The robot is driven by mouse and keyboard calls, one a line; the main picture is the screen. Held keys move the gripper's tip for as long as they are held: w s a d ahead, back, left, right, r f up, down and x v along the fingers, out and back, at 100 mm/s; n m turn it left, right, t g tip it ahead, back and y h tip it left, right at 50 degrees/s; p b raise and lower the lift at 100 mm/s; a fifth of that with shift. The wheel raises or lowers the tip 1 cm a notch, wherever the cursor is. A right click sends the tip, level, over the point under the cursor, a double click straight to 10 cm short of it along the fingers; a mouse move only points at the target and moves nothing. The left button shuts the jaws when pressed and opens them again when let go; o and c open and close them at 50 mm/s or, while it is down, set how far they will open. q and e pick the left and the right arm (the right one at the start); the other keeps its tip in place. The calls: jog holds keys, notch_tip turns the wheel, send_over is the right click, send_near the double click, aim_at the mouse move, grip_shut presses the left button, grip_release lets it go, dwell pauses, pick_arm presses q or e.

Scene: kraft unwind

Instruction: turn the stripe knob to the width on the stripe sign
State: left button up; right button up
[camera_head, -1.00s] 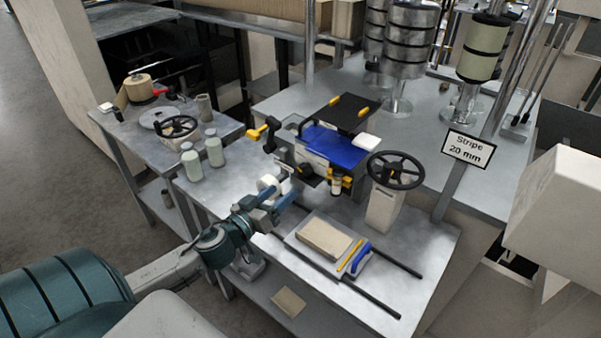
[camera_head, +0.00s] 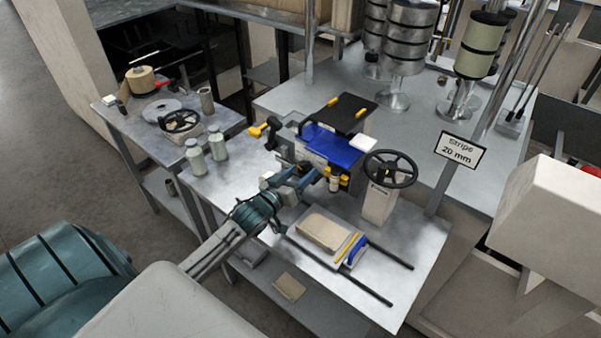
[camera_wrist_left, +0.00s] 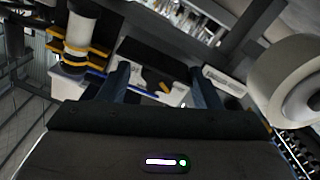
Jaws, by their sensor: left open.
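The stripe sign (camera_head: 460,150) reads "Stripe 20 mm" and stands at the right in the head view. The machine with a blue top (camera_head: 334,146) sits mid-table, with a black plate (camera_head: 345,113) behind it. My left gripper (camera_head: 303,176) is at the machine's near left face; its blue fingers are apart. In the left wrist view the open fingers (camera_wrist_left: 160,88) point toward a white panel with a black strip, and nothing is clearly held between them. I cannot clearly make out the stripe knob; the gripper covers that part of the machine's front. My right gripper is not in view.
A black handwheel (camera_head: 391,169) on a pale post stands right of the machine. A tray with a tan block (camera_head: 323,231) lies in front. Two grey-green bottles (camera_head: 217,144) stand left. A pale round part (camera_wrist_left: 292,82) is close at the wrist view's right.

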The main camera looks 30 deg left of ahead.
pick_arm(q)
jog(key=shift+w, duration=0.15)
jog(key=c, duration=1)
